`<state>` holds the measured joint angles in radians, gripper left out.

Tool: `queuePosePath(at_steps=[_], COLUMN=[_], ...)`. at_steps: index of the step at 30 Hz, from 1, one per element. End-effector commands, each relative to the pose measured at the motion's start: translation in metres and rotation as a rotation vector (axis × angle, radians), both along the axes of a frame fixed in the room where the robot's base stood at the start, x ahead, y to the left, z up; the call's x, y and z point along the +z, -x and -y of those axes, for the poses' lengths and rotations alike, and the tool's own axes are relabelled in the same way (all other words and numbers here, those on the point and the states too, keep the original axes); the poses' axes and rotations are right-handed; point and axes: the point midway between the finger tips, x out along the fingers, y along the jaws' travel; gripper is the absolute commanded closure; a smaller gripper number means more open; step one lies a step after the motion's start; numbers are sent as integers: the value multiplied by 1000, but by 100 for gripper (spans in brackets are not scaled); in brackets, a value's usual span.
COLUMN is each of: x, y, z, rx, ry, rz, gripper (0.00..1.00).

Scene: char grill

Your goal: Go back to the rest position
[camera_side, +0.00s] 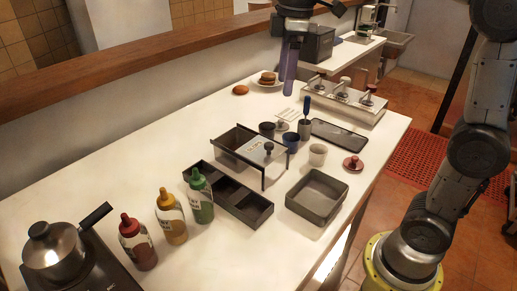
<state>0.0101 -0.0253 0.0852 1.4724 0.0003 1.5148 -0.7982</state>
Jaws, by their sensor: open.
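My gripper (289,82) hangs at the top of the view, above the back part of the white counter (130,180). Its fingers point down and look purple-grey. It is open, and nothing shows between the fingers. It is apart from the things on the counter in the picture, near a plate with a burger (268,77) and a small brown bun or patty (240,90). The upper part of my arm is cut off by the top edge.
The left counter is mostly clear.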

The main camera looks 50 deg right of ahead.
Motion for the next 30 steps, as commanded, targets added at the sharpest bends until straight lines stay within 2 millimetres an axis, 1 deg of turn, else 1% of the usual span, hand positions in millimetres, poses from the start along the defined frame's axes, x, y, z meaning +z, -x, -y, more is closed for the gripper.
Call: queuePosePath(at_steps=[1, 3, 5, 7, 9, 11, 12, 15, 18, 21, 22, 23, 25, 30], x=[7, 9, 5, -2, -14, -27, -37, -64, -91, -114, -118, -120, -117, -116], y=[22, 49, 71, 96, 119, 137, 148, 170, 184, 189, 188, 186, 182, 181], z=[-1, -1, -2, -2, -3, -3, -3, -3, -4, -4, -3, -3, -3, -3], rx=[-8, -40, -80, -137, -206, -270, -314, -429, -541, -647, -678, -702, -740, -763], ry=[0, -5, -12, -24, -41, -58, -72, -110, -151, -184, -194, -203, -223, -232], rz=[33, 74, 110, 155, 199, 236, 258, 309, 342, 351, 350, 356, 376, 378], gripper=[38, 38, 38, 38, 38, 38, 38, 38, 38, 38, 38, 38, 38, 38])
